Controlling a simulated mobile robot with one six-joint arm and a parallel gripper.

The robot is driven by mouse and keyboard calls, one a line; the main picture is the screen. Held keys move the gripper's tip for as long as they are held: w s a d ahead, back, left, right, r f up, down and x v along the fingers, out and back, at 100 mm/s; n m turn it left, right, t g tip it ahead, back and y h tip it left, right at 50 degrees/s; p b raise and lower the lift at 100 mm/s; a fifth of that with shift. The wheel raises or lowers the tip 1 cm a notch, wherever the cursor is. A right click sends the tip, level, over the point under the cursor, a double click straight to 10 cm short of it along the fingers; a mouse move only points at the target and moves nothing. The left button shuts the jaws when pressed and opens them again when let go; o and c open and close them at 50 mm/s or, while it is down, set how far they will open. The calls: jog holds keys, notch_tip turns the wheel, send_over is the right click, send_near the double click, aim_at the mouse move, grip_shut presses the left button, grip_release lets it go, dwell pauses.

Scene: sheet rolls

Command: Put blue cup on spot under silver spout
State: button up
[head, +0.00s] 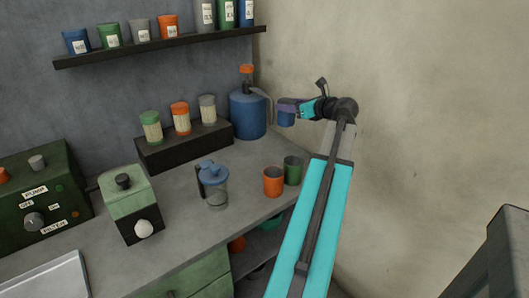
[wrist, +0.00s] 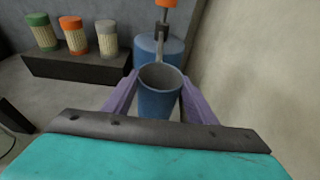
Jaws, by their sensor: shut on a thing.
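My gripper (head: 289,104) is shut on the blue cup (head: 286,119), which it holds upright in the air right of the blue tank (head: 247,115). In the wrist view the blue cup (wrist: 159,103) is between the purple fingers of my gripper (wrist: 160,92), its open rim up and its inside grey. The silver spout (head: 264,94) curves from the tank's top toward the cup. In the wrist view the tank (wrist: 174,50) stands just behind the cup. The spot under the spout cannot be made out. The gap between cup and spout is hard to judge.
An orange cup (head: 272,182) and a green cup (head: 293,170) stand on the grey counter below the arm. A blue-lidded jug (head: 214,188) is left of them. A black riser (head: 184,146) holds three lidded jars. The beige wall is close on the right.

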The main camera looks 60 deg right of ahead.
jog(key=shift+w+f, duration=0.25)
jog(key=shift+w, duration=0.05)
jog(key=w+f, duration=0.1)
jog(key=f, duration=0.3)
jog(key=w+f, duration=0.1)
jog(key=f, duration=0.4)
jog(key=w+d+f, duration=0.1)
jog(key=f, duration=0.3)
jog(key=shift+f, duration=0.3)
jog(key=shift+w+d, duration=0.1)
jog(key=shift+w, duration=0.25)
jog(key=x, duration=0.4)
jog(key=shift+w+r, duration=0.15)
jog(key=shift+r, duration=0.25)
jog(key=shift+f, duration=0.4)
jog(key=shift+f, duration=0.15)
